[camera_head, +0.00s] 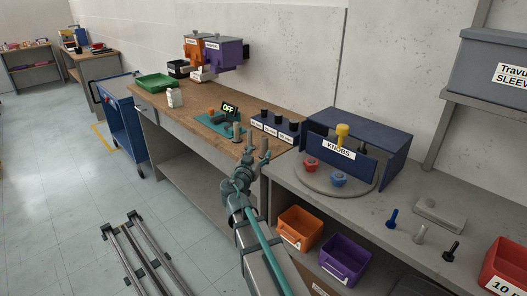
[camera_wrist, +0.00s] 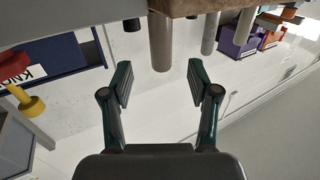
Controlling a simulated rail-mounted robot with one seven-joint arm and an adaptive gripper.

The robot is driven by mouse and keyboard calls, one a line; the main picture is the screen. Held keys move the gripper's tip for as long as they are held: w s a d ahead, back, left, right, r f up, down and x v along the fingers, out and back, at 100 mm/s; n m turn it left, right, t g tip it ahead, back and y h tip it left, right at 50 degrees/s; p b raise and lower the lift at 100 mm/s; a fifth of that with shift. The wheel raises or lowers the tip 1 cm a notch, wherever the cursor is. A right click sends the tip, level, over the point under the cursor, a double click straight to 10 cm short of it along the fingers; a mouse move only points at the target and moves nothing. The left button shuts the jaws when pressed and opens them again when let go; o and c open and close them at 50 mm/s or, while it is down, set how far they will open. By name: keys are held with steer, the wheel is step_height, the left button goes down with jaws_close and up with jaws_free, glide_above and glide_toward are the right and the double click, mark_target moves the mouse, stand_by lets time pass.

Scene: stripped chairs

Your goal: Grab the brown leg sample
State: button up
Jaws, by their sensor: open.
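A grey-brown upright leg (camera_head: 265,147), which looks like the brown leg sample, stands at the front edge of the wooden bench top (camera_head: 190,98). In the wrist view, which is upside down, this leg (camera_wrist: 161,43) hangs from the top between and beyond my fingers. My gripper (camera_head: 250,162) is just in front of the leg; in the wrist view my gripper (camera_wrist: 158,82) is open and empty, its fingers apart from the leg. Two greyer legs stand farther left, one nearby (camera_head: 249,137) and one by the teal mat (camera_head: 236,131).
Black pieces (camera_head: 278,123) stand behind labels to the right of the legs. The blue KNOBS box (camera_head: 375,130) with a yellow knob (camera_head: 343,134) is farther right. An orange bin (camera_head: 299,228) and a purple bin (camera_head: 345,258) sit below. Red and blue knobs lie on a round plate.

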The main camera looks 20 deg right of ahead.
mark_target(263, 147)
steer(key=p+x, duration=0.2)
steer(key=x, duration=0.5)
steer(key=shift+w+d+f, duration=0.1)
steer(key=shift+w+d, duration=0.05)
steer(key=shift+w, duration=0.15)
jaws_close()
